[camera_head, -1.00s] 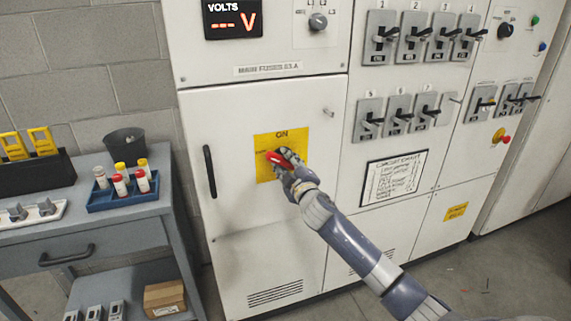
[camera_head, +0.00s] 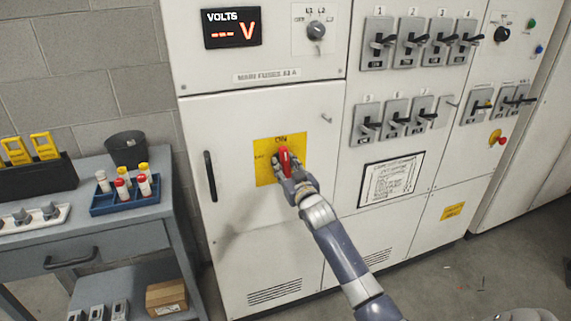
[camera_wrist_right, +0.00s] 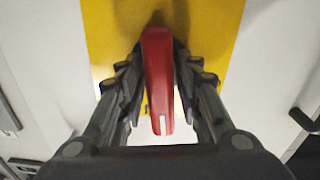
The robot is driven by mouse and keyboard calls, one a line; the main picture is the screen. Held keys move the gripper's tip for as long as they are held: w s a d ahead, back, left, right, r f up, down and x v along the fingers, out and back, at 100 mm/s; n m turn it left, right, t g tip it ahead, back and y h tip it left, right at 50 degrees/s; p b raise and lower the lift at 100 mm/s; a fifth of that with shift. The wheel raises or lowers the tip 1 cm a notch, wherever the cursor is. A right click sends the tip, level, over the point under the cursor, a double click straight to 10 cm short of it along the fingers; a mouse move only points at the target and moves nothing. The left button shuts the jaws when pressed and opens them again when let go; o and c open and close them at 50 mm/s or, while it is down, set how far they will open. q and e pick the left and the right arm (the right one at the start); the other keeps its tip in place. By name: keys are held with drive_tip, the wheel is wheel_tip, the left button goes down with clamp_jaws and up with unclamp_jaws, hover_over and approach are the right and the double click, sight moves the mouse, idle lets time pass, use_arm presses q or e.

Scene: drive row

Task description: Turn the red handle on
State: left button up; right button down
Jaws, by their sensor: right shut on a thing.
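The red handle (camera_head: 285,161) sits on a yellow plate (camera_head: 264,146) marked ON, on the white cabinet door. It stands nearly upright in the head view, its top just below the word ON. My right gripper (camera_head: 285,172) is shut on the handle, with a finger on each side. The right wrist view shows the red handle (camera_wrist_right: 158,80) between the two dark fingers of the right gripper (camera_wrist_right: 158,92), with the yellow plate (camera_wrist_right: 105,35) behind. The handle's lower part is partly hidden by the gripper in the head view. My left gripper is not in view.
A black door pull (camera_head: 210,176) is left of the plate. Several breaker switches (camera_head: 411,42) are on the panel at right. A grey cart (camera_head: 130,235) with a blue tray (camera_head: 112,208) stands at left.

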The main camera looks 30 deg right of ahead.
drive_tip(key=shift+m, duration=0.6)
drive_tip(key=c, duration=1.4)
unclamp_jaws()
drive_tip(key=v, duration=1.2)
